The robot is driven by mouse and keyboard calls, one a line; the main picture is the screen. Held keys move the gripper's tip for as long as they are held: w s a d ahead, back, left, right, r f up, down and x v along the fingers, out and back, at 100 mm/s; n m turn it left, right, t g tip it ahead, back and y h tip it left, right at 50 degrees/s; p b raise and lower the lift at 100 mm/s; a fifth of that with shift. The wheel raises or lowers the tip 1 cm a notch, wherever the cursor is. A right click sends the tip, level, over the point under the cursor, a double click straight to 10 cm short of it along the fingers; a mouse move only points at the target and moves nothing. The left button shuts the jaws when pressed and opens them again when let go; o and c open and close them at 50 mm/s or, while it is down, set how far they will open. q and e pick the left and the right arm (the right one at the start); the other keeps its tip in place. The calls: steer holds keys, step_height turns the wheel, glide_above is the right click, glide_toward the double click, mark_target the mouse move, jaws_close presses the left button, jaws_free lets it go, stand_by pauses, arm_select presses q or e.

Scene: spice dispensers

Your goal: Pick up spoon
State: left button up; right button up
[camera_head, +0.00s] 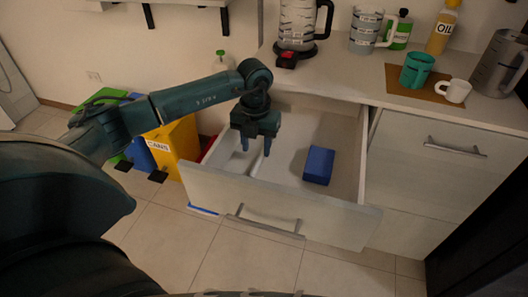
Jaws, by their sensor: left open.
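I cannot make out a spoon in this view. A drawer (225,187) under the counter is pulled open. Inside it on the left is a pale divided section, partly hidden by my gripper. My left gripper (255,150) points down over the left part of the open drawer, with its two fingers apart and nothing seen between them. A blue block-like object (319,165) lies on the drawer floor to the right of the gripper. My right gripper is not in view.
The counter (350,80) holds a kettle (297,22), a jug (365,30), an oil bottle (441,28), a green cup (416,70) and a white mug (454,91). A yellow cans bin (182,140) stands left of the drawer. The floor in front is clear.

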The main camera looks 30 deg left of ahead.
mark_target(257, 163)
arm_select(q)
step_height(257, 163, down, 5)
steer(key=shift+d+f, duration=0.1)
steer(key=shift+d, duration=0.05)
jaws_close()
stand_by(0.5)
